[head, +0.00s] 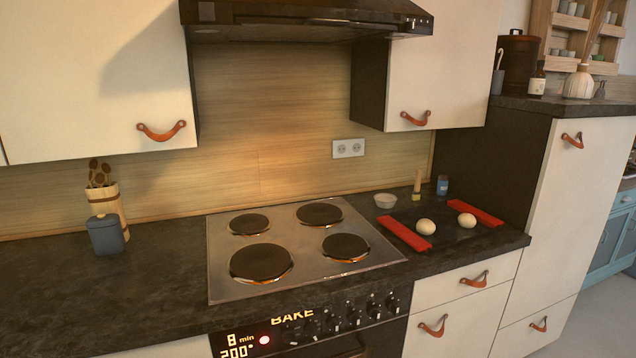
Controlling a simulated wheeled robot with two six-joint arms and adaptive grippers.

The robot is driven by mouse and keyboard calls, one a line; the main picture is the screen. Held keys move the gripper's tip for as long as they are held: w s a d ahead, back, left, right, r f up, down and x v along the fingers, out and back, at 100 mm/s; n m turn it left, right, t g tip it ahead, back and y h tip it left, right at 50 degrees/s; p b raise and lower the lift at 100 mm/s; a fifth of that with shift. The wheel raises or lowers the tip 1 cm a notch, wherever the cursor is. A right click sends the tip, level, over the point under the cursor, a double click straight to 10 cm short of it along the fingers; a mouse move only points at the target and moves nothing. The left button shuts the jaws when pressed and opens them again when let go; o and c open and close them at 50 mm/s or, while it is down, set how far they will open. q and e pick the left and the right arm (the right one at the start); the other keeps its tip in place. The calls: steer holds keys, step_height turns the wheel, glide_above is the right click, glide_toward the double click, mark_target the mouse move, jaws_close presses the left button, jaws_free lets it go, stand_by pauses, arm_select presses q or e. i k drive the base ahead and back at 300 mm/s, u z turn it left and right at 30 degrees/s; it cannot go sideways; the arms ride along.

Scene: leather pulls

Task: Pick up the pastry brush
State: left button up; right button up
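What looks like the pastry brush (417,184) stands upright at the back of the dark counter (160,285), right of the stove. It is small and tan, with a slim upper part and a wider lower end. It stands between a small white bowl (385,201) and a small blue-labelled jar (442,185), behind a dark tray with red ends. Its fine detail is too small to tell. Neither of my grippers is in view.
Two pale round dough-like pieces (425,227) lie on the tray between its red ends (404,234). The stove (300,268) has several hotplates. A tall cabinet (570,215) borders the counter on the right. A range hood (310,18) hangs above. The left counter is mostly clear.

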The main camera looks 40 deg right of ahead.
mark_target(416, 193)
steer(key=z, duration=2.1)
steer(key=k, duration=0.45)
steer(key=z, duration=1.55)
steer(key=i, duration=1.75)
steer(key=u, duration=0.45)
steer(key=i, duration=0.85)
steer(key=u, duration=0.85)
